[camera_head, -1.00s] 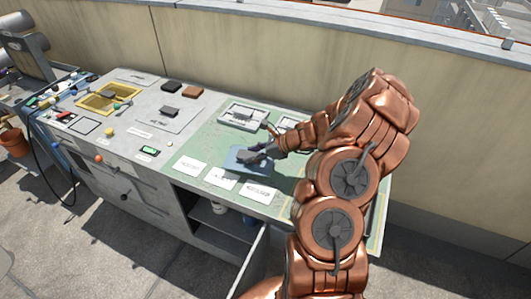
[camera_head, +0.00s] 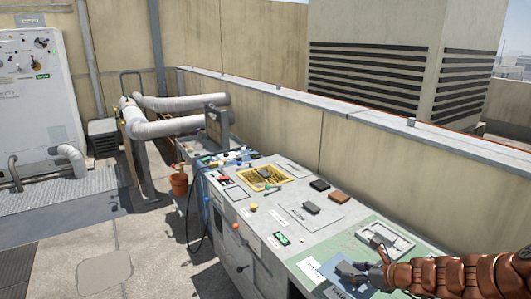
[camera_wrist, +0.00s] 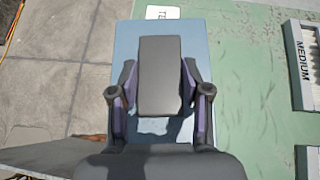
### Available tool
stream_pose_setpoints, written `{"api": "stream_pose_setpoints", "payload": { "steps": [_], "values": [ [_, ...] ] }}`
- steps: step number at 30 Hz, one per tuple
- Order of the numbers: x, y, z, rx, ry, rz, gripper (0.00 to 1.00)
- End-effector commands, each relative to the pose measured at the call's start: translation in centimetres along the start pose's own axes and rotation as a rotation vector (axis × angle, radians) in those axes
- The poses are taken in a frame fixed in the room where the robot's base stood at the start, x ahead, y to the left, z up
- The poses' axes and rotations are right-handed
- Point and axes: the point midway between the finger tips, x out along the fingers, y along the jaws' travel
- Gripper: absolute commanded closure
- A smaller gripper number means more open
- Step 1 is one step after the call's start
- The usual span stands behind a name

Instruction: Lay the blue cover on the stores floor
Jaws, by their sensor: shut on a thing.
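The blue cover (camera_wrist: 125,60) is a flat pale-blue plate with a dark grey block-shaped grip (camera_wrist: 160,75) on top. My gripper (camera_wrist: 157,95) is shut on that grip, one finger on each side. In the head view my gripper (camera_head: 352,270) is at the lower right, over the green part of the bench, with the blue cover (camera_head: 332,270) partly hidden under it. I cannot tell whether the cover touches the bench top. The stores floor cannot be made out in the current views.
The bench (camera_head: 262,218) carries a yellow-framed recess (camera_head: 262,178), a black block (camera_head: 319,185), a brown block (camera_head: 339,197) and a grey tray (camera_head: 385,240). A parapet wall runs behind it. Pipes (camera_head: 170,128) and a white cabinet (camera_head: 35,85) stand left. Paving at front left is clear.

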Motion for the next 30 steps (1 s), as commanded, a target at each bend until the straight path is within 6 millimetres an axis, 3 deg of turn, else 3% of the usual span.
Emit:
{"api": "stream_pose_setpoints", "payload": {
  "steps": [1,18,24,30],
  "values": [
    [0.1,0.3,2.0,0.002,-0.007,-0.013,0.94],
    [-1.1,2.6,18.0,0.147,-0.004,-0.232,0.94],
    [-1.8,3.5,21.1,0.181,-0.002,-0.275,0.94],
    [-2.3,3.9,22.6,0.198,-0.003,-0.293,0.94]
  ]
}}
